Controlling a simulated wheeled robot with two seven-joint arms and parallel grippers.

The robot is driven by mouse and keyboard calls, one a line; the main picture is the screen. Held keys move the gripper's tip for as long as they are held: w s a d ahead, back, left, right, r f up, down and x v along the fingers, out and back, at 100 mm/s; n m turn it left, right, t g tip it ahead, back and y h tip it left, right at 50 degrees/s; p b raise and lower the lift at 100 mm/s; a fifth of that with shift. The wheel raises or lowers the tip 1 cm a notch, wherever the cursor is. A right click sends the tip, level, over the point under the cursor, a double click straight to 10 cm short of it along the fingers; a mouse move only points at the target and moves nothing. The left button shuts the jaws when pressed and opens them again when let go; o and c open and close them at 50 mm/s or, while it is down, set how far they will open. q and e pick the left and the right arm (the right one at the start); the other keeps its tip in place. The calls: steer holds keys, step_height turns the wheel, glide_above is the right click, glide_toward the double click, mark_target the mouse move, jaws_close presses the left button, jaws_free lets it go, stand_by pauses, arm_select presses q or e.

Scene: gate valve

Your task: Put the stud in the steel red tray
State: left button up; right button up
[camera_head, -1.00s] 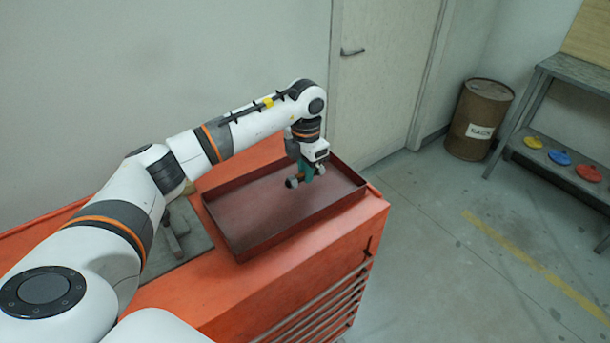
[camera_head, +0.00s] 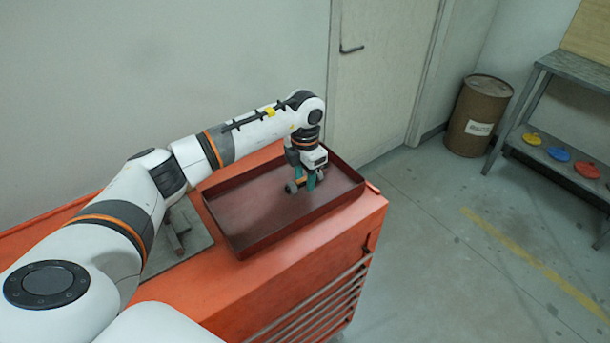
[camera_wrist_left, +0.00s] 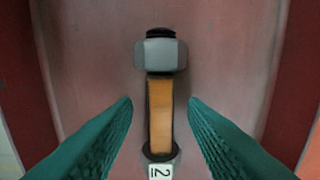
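The stud (camera_wrist_left: 160,100) lies in the left wrist view with a grey nut near its far end, an orange-brown shank and a pale end marked "2". It is in the red steel tray (camera_head: 240,248), on its floor. In the head view only the stud's grey end (camera_head: 292,187) shows clearly beside the fingers. My left gripper (camera_head: 309,186) is low inside the tray's right part. Its green fingers (camera_wrist_left: 160,105) stand either side of the shank, with a gap on both sides. My right gripper is not in view.
The tray sits on an orange cabinet (camera_head: 290,290) with low walls around it. A grey plate with metal parts (camera_head: 180,240) lies left of the tray, partly behind my arm. A brown drum (camera_head: 480,115) and a shelf (camera_head: 575,75) stand far right.

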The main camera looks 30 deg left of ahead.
mark_target(305, 179)
arm_select(q)
steer(key=shift+w+r, duration=0.1)
steer(key=shift+r, duration=0.4)
step_height(305, 179, up, 11)
steer(key=b, duration=0.3)
steer(key=shift+b, duration=0.3)
